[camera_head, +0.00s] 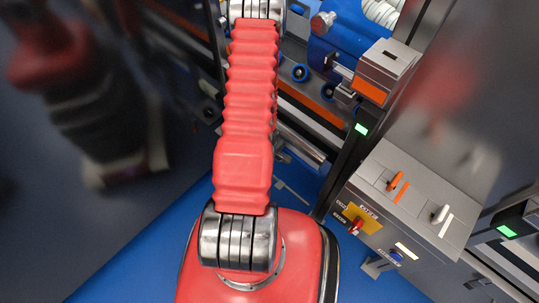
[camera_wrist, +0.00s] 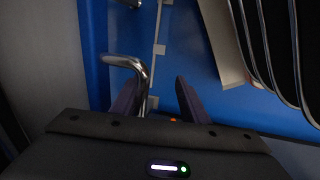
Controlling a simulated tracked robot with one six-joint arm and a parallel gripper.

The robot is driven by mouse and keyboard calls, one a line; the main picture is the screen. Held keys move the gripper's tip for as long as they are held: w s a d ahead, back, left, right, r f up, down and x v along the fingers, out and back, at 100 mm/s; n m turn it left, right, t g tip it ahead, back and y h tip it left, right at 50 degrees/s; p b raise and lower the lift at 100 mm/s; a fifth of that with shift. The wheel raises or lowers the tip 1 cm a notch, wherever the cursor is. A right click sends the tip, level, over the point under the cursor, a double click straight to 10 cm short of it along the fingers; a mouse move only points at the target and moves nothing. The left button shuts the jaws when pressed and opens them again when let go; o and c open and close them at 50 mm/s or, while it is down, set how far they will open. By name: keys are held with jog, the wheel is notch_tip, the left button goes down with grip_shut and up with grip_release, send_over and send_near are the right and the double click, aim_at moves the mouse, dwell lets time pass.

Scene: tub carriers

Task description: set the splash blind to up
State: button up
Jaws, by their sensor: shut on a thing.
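In the wrist view, my gripper (camera_wrist: 157,82) has its two dark fingers pointing away from the camera over a blue surface.
In the head view, a grey control box (camera_head: 419,203) with orange and white levers stands at the right. A blue drum unit (camera_head: 345,28) and a small box with an orange front (camera_head: 385,72) are behind. In the wrist view, black curved bands (camera_wrist: 268,50) hang at the right.

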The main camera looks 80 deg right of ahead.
jog(key=shift+o, duration=1.3)
notch_tip(320, 180, up, 6)
jog(key=a, duration=0.1)
jog(key=shift+w+a, duration=0.35)
jog(key=shift+w+a+r, duration=0.1)
jog(key=shift+a+r, duration=0.05)
jog(key=shift+r, duration=0.7)
jog(key=shift+w+a+r, duration=0.1)
jog(key=shift+r, duration=0.7)
jog(key=shift+c, duration=0.4)
jog(key=shift+s+d, duration=0.1)
jog(key=shift+d, duration=0.05)
jog(key=shift+c, duration=0.4)
